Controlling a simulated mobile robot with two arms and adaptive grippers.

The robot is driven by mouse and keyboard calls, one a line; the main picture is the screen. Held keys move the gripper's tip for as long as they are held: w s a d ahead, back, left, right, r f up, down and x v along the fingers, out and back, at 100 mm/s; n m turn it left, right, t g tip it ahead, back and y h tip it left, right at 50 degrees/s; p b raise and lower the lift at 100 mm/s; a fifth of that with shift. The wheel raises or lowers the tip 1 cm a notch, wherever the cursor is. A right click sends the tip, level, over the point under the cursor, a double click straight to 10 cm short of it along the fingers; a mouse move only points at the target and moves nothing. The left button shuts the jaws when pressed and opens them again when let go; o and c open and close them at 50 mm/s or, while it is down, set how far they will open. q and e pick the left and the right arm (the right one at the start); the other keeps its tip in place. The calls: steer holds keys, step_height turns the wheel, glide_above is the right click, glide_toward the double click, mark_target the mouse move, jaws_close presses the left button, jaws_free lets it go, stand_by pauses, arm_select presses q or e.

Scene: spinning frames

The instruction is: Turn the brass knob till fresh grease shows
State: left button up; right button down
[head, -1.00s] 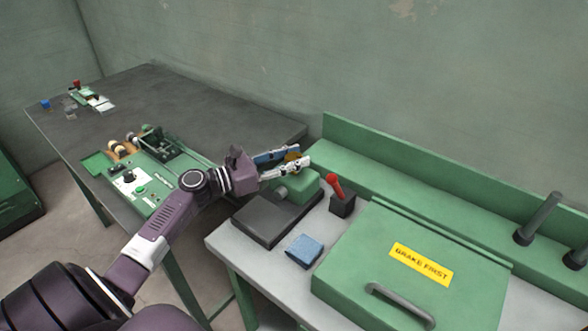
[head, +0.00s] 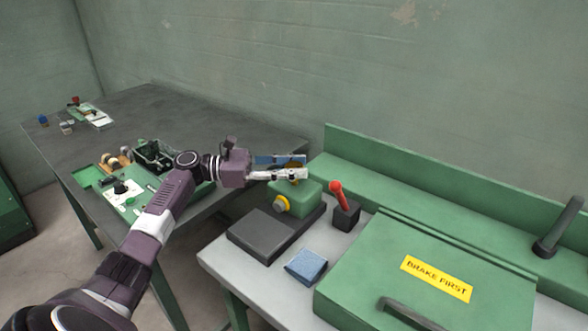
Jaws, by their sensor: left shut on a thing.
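The brass knob (head: 293,166) sits on top of a green block (head: 303,201) on the grey bench. My left gripper (head: 290,167) is shut on the knob, one finger on each side, hiding part of it. The block has a round grey fitting on its front face, with yellow material (head: 281,205) showing around it. My right gripper is not in view.
A green lid labelled "BRAKE FIRST" (head: 400,261) fills the right. A dark table (head: 200,110) stands behind my left arm.

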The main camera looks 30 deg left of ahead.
arm_select(q)
steer(key=o, duration=1.2)
steer(key=v, duration=1.2)
